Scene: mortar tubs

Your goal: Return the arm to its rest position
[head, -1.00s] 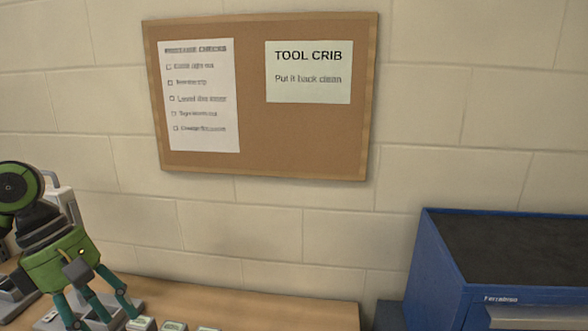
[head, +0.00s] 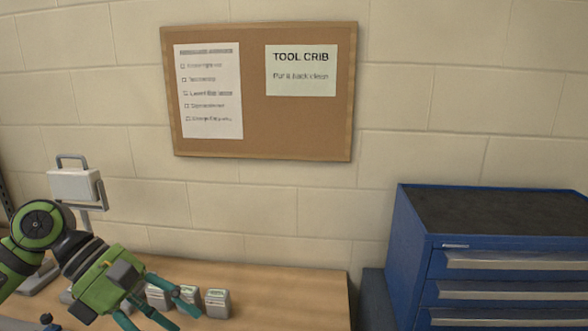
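My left arm comes in from the left. Its green gripper with teal fingers (head: 172,313) is low in the head view, pointing down and to the right over the wooden bench (head: 290,292). The fingers look spread apart and I see nothing held between them, though the lowest part is cut off by the frame's bottom edge. My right arm and gripper are not in view.
Small grey boxes (head: 218,303) stand on the bench behind and beside the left fingers. A white device with a handle (head: 74,185) stands behind the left arm. A blue drawer cabinet (head: 411,240) is at right. A corkboard (head: 295,125) hangs on the wall.

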